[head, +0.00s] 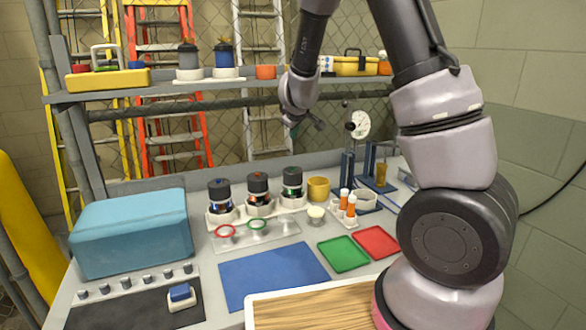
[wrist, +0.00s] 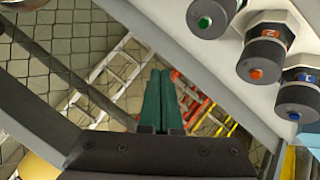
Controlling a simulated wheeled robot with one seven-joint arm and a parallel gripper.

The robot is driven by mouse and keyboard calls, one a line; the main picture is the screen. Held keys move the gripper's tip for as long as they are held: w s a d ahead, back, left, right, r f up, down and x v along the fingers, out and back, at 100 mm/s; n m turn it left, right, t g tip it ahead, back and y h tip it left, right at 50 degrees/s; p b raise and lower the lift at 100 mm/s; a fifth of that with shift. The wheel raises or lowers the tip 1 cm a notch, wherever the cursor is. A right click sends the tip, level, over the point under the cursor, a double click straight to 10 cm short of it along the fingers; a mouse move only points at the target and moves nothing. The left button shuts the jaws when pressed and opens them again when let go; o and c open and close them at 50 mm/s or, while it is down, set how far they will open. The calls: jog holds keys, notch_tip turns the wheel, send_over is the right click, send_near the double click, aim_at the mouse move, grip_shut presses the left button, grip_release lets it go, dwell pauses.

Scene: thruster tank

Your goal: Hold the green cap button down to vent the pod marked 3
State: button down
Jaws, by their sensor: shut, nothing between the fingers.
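Three dark-capped pods stand in white holders on the bench. The right one (head: 292,183) has a green cap button, which shows in the wrist view (wrist: 204,22) at the top. The middle pod (head: 258,190) has an orange button (wrist: 256,74), and the left pod (head: 220,196) a blue one (wrist: 294,116). I cannot read a 3 on the green-buttoned pod. My gripper (head: 304,122) is above and behind the pods, clear of them. Its green fingers (wrist: 158,100) are together and empty, pointing away from the caps in the wrist view.
A shelf (head: 150,93) with several containers runs behind the bench. A dial gauge (head: 358,125) stands right of my gripper. A yellow cup (head: 318,188) and orange-topped vials (head: 350,206) sit right of the pods. A clear plate with rings (head: 256,238) lies in front.

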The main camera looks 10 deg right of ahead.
send_over(294, 171)
jog(key=shift+f, duration=4.4)
jog(key=shift+f, duration=0.15)
jog(key=shift+f, duration=0.25)
jog(key=shift+f, duration=0.5)
dwell(2.1)
jog(key=shift+r, duration=0.9)
